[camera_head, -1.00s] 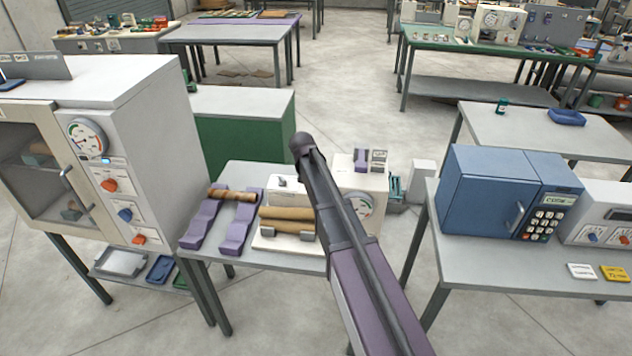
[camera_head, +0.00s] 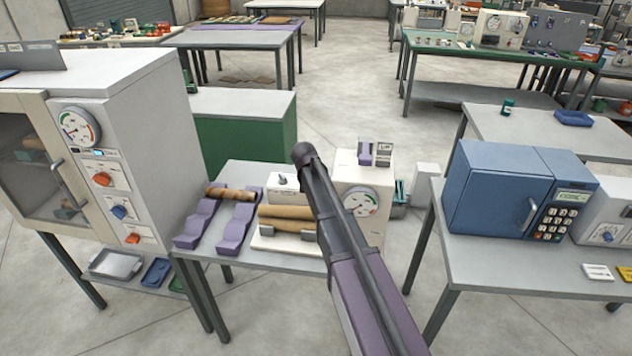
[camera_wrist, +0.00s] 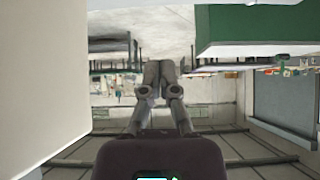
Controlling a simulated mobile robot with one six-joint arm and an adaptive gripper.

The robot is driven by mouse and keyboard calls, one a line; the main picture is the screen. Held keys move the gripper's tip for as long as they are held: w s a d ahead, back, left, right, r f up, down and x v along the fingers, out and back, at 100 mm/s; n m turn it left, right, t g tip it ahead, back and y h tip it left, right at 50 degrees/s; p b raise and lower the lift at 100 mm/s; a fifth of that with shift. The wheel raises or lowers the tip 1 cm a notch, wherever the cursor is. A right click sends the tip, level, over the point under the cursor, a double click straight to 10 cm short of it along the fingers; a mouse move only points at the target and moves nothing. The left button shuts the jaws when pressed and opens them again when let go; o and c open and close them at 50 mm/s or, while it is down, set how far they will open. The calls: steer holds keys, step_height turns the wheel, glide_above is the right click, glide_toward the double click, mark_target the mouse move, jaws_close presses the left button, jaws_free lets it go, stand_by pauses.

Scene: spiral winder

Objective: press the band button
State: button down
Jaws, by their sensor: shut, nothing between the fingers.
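The winder (camera_head: 374,175) is a pale machine on the middle table. It has a round gauge on its front and a small grey and purple piece on top. Two brown rolls (camera_head: 285,212) lie on its white base, left of my arm. I cannot make out a band button; my arm hides part of the machine's left side and front. In the wrist view my gripper (camera_wrist: 159,64) has its fingers together, with nothing between them and nothing touching their tips. In the head view my arm crosses in front of the winder, and I cannot make out the fingers there.
Purple cradles (camera_head: 236,232) hold a brown tube (camera_head: 231,194) left of the winder. A tall pale oven cabinet (camera_head: 150,130) stands at the left. A blue keypad unit (camera_head: 497,188) is on the right table. Open floor lies between the tables.

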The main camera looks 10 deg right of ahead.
stand_by(0.3)
steer(key=b+x, duration=0.7)
steer(key=x, duration=0.3)
steer(key=shift+w+f, duration=0.1)
steer(key=shift+f, duration=0.15)
steer(key=shift+f+b, duration=1.75)
steer(key=shift+b, duration=0.3)
